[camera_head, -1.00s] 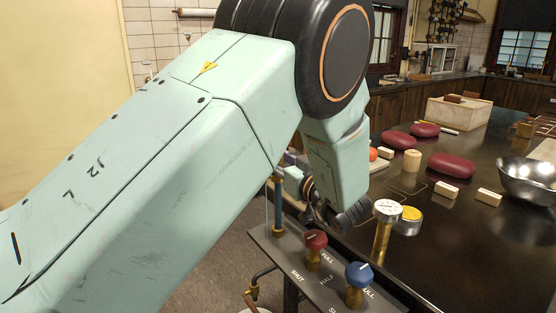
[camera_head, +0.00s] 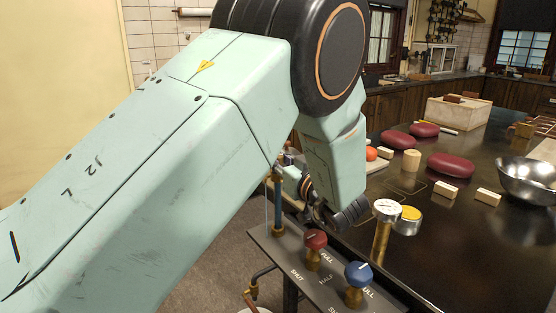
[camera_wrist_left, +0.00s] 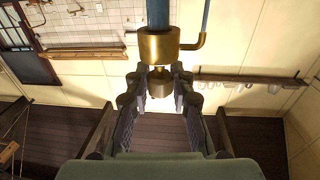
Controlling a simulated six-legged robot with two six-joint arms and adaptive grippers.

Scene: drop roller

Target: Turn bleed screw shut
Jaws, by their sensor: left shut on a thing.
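In the left wrist view, a brass fitting (camera_wrist_left: 158,46) sits at the end of a blue pipe (camera_wrist_left: 158,12). A small brass bleed screw (camera_wrist_left: 160,85) sticks out of the fitting, between the two dark fingers of my left gripper (camera_wrist_left: 160,75). The fingertips are shut on it, one on each side. A blue pipe (camera_head: 278,200) shows beside my left wrist, above the valve panel. My right gripper is in neither view.
A dark panel (camera_head: 268,242) carries a red knob (camera_head: 315,241) and a blue knob (camera_head: 358,274), close below my left wrist. A gauge (camera_head: 387,208) on a brass post stands beside them. The dark counter at right holds red cushions (camera_head: 450,166), wooden blocks and a steel bowl (camera_head: 528,180).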

